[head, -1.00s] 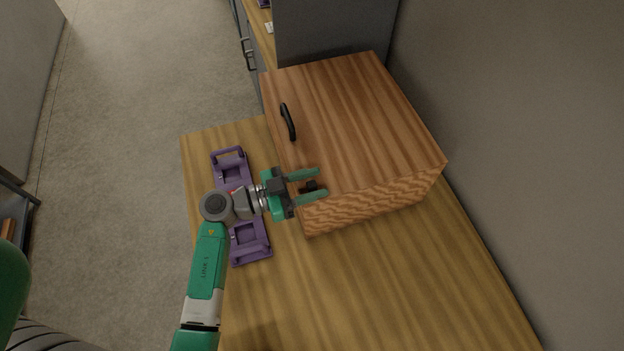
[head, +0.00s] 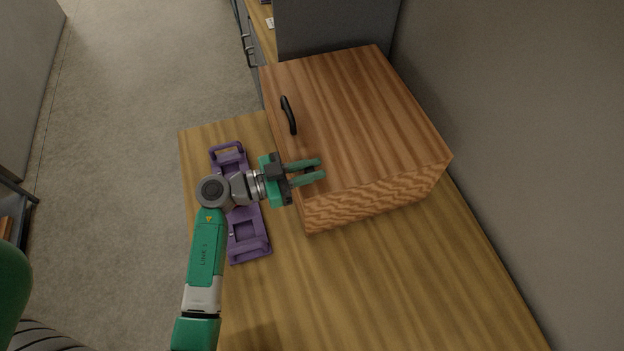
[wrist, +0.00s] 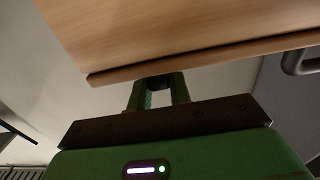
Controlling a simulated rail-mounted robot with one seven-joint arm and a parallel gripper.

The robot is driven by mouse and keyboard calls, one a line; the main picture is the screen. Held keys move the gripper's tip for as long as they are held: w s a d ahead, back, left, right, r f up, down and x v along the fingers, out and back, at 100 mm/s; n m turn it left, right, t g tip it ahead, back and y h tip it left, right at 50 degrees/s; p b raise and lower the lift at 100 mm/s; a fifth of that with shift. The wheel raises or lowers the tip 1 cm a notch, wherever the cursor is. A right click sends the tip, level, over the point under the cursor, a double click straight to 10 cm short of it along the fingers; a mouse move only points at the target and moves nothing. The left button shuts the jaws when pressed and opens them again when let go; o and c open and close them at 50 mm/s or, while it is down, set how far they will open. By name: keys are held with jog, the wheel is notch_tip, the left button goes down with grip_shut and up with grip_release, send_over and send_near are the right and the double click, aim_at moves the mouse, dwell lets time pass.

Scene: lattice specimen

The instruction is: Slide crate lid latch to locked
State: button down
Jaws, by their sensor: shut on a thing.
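The wooden crate (head: 365,110) stands on the table, with a black handle (head: 289,115) along the left edge of its lid. The small black latch knob (head: 309,169) is at the crate's near left edge, mostly hidden between my fingers. My gripper (head: 315,169) reaches in from the left, its green fingers closed on the latch. In the wrist view, the fingers (wrist: 160,92) reach up to the crate's edge (wrist: 200,62), with a dark piece between them. No lock marking is readable.
A purple tray-like fixture (head: 249,236) with raised handles lies on the wooden table (head: 340,280) left of the crate, partly under my arm. A grey wall rises on the right. A grey cabinet (head: 335,30) stands behind the crate. The front of the table is clear.

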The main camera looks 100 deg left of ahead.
jog(key=c, duration=1.3)
grip_release()
jog(key=shift+s+a, duration=0.15)
jog(key=shift+a, duration=0.05)
jog(key=shift+d, duration=0.1)
jog(key=b+v, duration=0.1)
jog(key=v, duration=0.6)
jog(key=shift+s+d, duration=0.15)
jog(key=shift+s, duration=0.2)
